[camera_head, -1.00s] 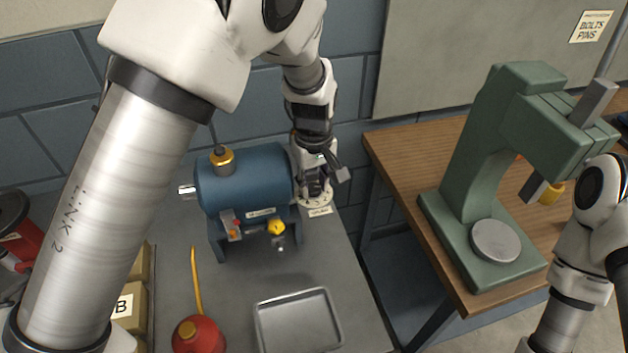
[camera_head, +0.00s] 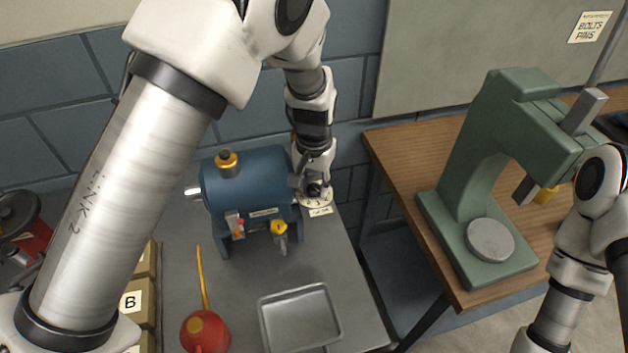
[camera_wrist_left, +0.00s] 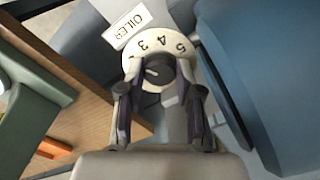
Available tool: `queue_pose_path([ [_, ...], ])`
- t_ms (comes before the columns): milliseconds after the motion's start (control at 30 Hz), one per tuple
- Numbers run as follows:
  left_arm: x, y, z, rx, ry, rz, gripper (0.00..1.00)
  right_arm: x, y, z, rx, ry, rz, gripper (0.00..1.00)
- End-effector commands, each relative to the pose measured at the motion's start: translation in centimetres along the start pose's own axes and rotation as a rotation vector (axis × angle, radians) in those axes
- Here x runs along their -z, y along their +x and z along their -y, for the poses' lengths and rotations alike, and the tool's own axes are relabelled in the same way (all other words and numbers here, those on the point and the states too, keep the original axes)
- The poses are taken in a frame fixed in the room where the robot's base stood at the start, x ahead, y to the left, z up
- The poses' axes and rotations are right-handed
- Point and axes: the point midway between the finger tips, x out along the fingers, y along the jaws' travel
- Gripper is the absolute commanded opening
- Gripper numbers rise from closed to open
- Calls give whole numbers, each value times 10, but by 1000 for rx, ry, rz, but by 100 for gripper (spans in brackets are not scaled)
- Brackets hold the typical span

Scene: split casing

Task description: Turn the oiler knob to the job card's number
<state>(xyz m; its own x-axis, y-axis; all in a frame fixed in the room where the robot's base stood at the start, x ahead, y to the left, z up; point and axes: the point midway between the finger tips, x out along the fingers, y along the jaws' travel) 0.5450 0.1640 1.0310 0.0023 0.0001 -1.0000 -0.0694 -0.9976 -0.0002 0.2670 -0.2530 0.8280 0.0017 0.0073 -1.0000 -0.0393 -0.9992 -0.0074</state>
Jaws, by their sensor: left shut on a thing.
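The oiler knob (camera_wrist_left: 158,74) is dark and round, at the centre of a pale numbered dial (camera_wrist_left: 160,45). The wrist view shows 3, 4 and 5 on the dial; its other marks are hidden or cut off. A light mark lies on the knob's left side; I cannot tell which number it meets. A white OILER label (camera_wrist_left: 127,26) sits beside the dial. My left gripper (camera_head: 315,190) is shut on the knob, a finger on each side, at the right end of the blue casing (camera_head: 250,180). I cannot make out a job card. My right gripper is out of view.
A grey tray (camera_head: 301,290) and a red oil can (camera_head: 205,332) stand in front of the casing. Boxes (camera_head: 128,303) sit at the left. A green press (camera_head: 463,215) stands on the wooden bench (camera_head: 400,150) at the right.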

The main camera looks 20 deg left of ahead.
Motion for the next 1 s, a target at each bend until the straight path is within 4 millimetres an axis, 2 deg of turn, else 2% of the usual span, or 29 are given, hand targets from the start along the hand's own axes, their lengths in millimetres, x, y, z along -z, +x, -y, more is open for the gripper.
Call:
queue_pose_path([
  [300,-2,2,0,0,132,5,0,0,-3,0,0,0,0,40],
  [833,-2,3,0,-1,156,6,0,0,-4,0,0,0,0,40],
  [867,-2,3,0,-1,156,6,45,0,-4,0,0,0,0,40],
  [1000,-1,2,0,0,156,4,45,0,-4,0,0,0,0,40],
])
